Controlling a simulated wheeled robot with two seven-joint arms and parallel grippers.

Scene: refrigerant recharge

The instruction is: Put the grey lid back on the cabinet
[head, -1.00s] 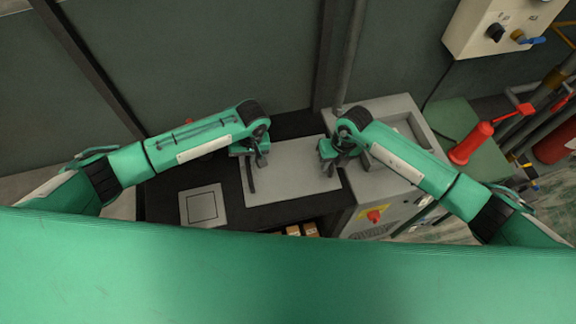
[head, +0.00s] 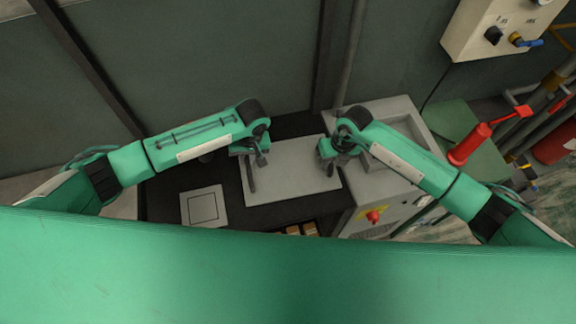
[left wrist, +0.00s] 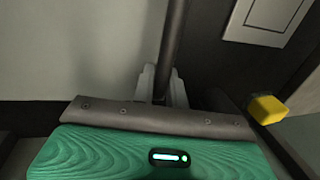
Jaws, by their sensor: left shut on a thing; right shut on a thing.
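The grey lid (head: 292,175) is a flat rectangular plate between my two grippers, over the dark bench top, with its right edge close to the cabinet (head: 405,105). I cannot tell whether it touches the bench. The cabinet is a light grey box at the right with a recessed top, partly hidden by my right arm. My left gripper (head: 258,158) is shut on the dark bar handle at the lid's left side. In the left wrist view the bar (left wrist: 172,45) runs between the fingers, beside the grey plate. My right gripper (head: 330,155) is shut at the lid's right side; its grip is hidden.
A square grey plate (head: 203,206) lies on the dark bench (head: 165,200) at the left. A red knob (head: 374,216) sticks out of the cabinet's front. A wall box (head: 490,25) hangs above right.

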